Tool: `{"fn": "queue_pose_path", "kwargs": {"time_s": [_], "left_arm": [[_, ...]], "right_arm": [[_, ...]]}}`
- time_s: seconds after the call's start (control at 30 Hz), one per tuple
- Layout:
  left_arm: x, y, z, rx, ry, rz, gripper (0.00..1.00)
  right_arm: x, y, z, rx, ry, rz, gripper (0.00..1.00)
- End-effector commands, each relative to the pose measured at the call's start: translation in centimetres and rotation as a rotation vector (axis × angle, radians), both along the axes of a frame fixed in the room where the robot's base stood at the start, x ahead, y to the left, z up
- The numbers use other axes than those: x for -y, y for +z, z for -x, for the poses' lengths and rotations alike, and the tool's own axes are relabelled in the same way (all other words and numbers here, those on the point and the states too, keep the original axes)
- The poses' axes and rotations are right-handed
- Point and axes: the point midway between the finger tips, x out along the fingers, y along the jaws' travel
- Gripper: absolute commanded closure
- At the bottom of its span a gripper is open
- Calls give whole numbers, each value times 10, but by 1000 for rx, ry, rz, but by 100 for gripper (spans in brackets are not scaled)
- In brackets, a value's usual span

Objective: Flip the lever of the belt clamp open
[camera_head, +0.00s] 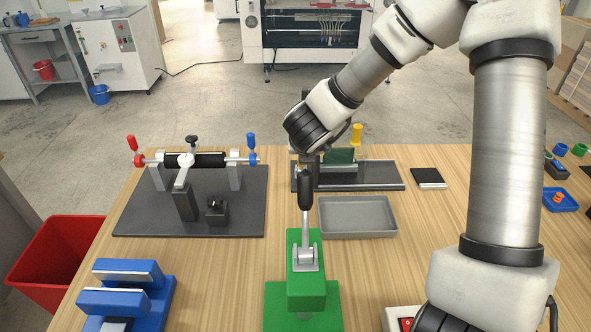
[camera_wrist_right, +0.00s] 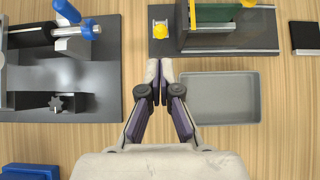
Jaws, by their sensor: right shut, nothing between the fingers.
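A green clamp block (camera_head: 306,290) stands at the front middle of the table in the head view. It carries a metal bracket, and its lever (camera_head: 305,194) with a black grip stands upright. My right gripper (camera_head: 308,163) is just behind the top of the lever in that view, pointing down; whether they touch cannot be told. In the right wrist view the right gripper (camera_wrist_right: 159,68) has its fingertips together and empty. The clamp and lever do not show in that view. My left gripper is not in view.
A grey tray (camera_head: 357,233) lies right of the lever. A dark plate (camera_head: 135,224) with a roller fixture and red and blue handles is at left. Behind is a dark base (camera_head: 372,178) with a green board. A blue block (camera_head: 127,300) is front left.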

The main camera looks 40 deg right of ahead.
Motion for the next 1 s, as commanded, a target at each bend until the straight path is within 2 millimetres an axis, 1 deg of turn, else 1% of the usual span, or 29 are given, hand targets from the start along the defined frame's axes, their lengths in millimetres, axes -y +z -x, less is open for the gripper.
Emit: {"fn": "queue_pose_path", "kwargs": {"time_s": [0.03,0.07,0.13,0.27,0.57,0.7,0.77,0.87,1.0], "left_arm": [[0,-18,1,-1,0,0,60],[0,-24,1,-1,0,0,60],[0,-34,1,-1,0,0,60],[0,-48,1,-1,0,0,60],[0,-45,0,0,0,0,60],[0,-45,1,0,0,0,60],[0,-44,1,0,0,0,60],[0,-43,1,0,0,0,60],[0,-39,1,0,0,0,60]], "right_arm": [[0,-17,0,1,0,1,100],[0,-23,0,0,0,0,100],[0,-34,0,1,0,1,100],[0,-48,0,1,0,1,100],[0,-45,0,1,0,1,100],[1,-48,-1,-1,0,-1,100],[3,-52,-4,-1,1,0,100],[10,-62,-11,-2,0,0,100],[23,-83,-26,-3,-1,1,100]]}}
